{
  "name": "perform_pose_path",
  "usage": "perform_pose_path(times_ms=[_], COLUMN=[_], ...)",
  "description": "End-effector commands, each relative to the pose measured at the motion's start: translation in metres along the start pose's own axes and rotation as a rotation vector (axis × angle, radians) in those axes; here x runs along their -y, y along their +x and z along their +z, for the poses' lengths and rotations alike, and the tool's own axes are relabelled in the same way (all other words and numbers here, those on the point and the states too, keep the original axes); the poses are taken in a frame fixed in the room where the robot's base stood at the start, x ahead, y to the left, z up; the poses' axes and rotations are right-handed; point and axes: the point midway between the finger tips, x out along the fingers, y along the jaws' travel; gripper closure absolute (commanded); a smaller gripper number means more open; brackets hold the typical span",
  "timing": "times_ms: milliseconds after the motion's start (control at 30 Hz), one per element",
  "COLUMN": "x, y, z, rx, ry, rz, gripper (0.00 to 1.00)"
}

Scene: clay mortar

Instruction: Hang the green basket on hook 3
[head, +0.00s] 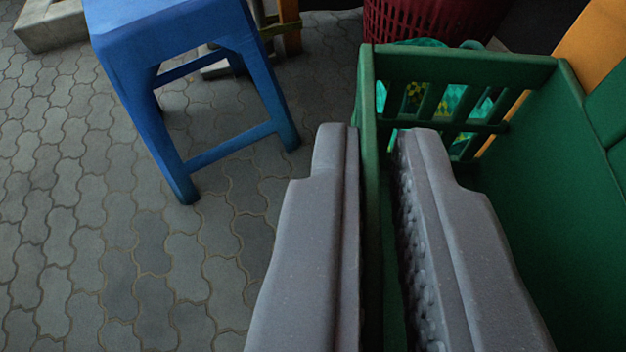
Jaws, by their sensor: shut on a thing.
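The green basket (455,68) fills the right side of the view, with a slatted far end and solid inner surfaces. It runs out of the picture at the right and bottom. My gripper (372,142) has one grey finger on each side of the basket's left wall and is shut on it. The right finger is inside the basket and the left finger is outside. The lower part of the held wall is hidden between the fingers. No hook is in view.
A blue stool (175,40) stands on the grey paved floor (130,250) at the upper left. A dark red perforated basket (430,20) is at the top, behind the green basket. An orange panel (590,45) is at the upper right. The paving at lower left is clear.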

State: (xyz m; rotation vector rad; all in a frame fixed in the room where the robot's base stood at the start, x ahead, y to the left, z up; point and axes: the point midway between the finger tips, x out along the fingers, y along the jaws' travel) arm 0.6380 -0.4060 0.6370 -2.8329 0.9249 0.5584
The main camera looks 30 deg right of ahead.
Motion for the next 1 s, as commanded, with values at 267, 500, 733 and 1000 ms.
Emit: perform_pose_path(times_ms=[267,500,733,1000], x=[-0.022,-0.019,-0.016,-0.012], y=[0.002,0.001,-0.016,-0.057], z=[0.0,0.001,0.001,-0.001], rx=[-0.003,0.0,0.006,0.003], ry=[0.026,0.024,0.022,0.018], rz=[0.042,0.038,0.033,0.026], gripper=[0.66,0.66,0.66,0.66])
